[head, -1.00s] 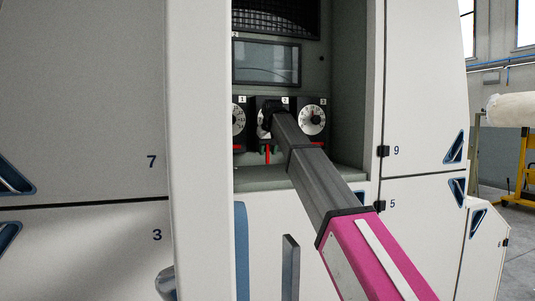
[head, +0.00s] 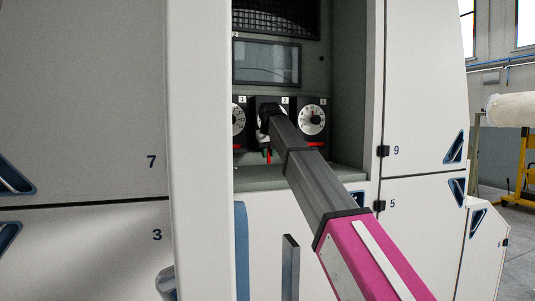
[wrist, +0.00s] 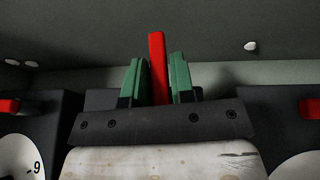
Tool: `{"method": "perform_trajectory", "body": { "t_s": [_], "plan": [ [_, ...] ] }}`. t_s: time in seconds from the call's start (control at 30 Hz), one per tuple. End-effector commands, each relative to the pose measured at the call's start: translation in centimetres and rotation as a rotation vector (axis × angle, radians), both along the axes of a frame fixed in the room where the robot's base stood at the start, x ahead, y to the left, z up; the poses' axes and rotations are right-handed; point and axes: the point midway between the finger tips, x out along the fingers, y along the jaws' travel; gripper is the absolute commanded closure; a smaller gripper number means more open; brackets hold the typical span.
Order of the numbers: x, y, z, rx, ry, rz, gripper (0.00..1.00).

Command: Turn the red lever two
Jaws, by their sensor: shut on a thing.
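Red lever two (head: 269,158) is on the middle unit, marked 2, of the control panel in the head view. It points downward there, with only its lower part showing. In the wrist view the red lever (wrist: 157,45) stands upright between the two green fingers of my gripper (wrist: 157,78), its tip reaching past them. My gripper (head: 267,153) is shut on the lever. The dial of unit 2 is mostly hidden behind my gripper in the head view.
Dial 1 (head: 238,120) and dial 3 (head: 312,120) flank the unit, with red lever three (head: 315,144) lying level below its dial. A screen (head: 266,63) is above. The panel sits in a recess, with a grey ledge (head: 343,174) below and white cabinet walls beside it.

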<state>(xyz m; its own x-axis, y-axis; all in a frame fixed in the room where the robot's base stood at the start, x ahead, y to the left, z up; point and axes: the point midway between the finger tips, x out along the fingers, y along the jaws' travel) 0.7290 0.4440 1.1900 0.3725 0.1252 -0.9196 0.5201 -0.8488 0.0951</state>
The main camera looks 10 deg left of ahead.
Motion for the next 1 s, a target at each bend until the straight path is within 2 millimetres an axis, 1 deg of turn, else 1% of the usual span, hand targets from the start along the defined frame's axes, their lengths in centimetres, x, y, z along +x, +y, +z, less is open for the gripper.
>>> {"method": "perform_trajectory", "body": {
  "t_s": [0.47,1.0],
  "plan": [
    [0.4,-0.7,0.2,-0.35,-0.212,0.001,1.0],
    [0.8,-1.6,1.0,-0.788,-0.481,0.002,1.0]
  ]
}}
